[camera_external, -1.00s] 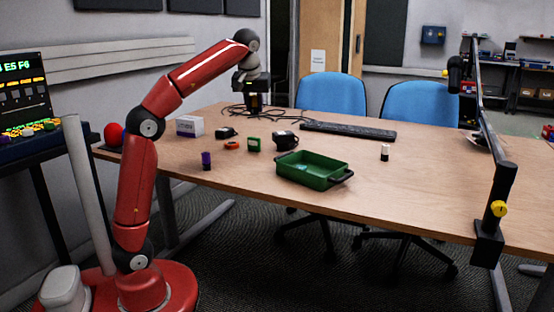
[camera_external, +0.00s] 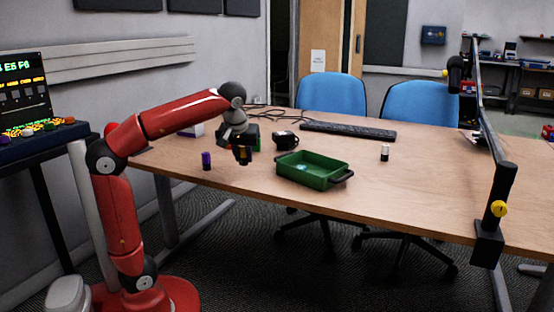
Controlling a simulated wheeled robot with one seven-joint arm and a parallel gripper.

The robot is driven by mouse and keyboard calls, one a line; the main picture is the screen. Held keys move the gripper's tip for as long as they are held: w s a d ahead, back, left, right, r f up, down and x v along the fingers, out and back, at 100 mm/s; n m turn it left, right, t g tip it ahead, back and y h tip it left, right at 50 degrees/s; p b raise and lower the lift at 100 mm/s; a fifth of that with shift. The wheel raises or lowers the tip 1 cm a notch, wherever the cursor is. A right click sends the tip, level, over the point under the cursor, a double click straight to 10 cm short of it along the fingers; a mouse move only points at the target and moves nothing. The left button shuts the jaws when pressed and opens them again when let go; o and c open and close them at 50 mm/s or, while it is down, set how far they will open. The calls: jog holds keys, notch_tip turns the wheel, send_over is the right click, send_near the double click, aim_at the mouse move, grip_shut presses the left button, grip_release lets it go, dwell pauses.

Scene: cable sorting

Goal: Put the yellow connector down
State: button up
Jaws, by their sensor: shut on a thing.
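My gripper (camera_external: 243,158) points down over the table's near side, left of the green tray (camera_external: 313,183). It is shut on the yellow connector, which is mostly hidden by the dark fingers; only a trace of yellow shows there. The gripper appears a little above the table (camera_external: 400,205), apart from the tray. The tray looks empty, apart from a faint light spot on its floor.
A purple-topped cylinder (camera_external: 206,161) stands left of my gripper. A black object (camera_external: 285,140) is behind the tray, and a black keyboard (camera_external: 347,131) lies farther back. A white-and-dark cylinder (camera_external: 385,152) stands to the right.

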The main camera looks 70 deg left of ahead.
aim_at(242, 164)
jog(key=shift+f+b, duration=0.65)
jog(key=shift+f, duration=2.05)
jog(key=shift+f, duration=0.15)
jog(key=o, duration=1)
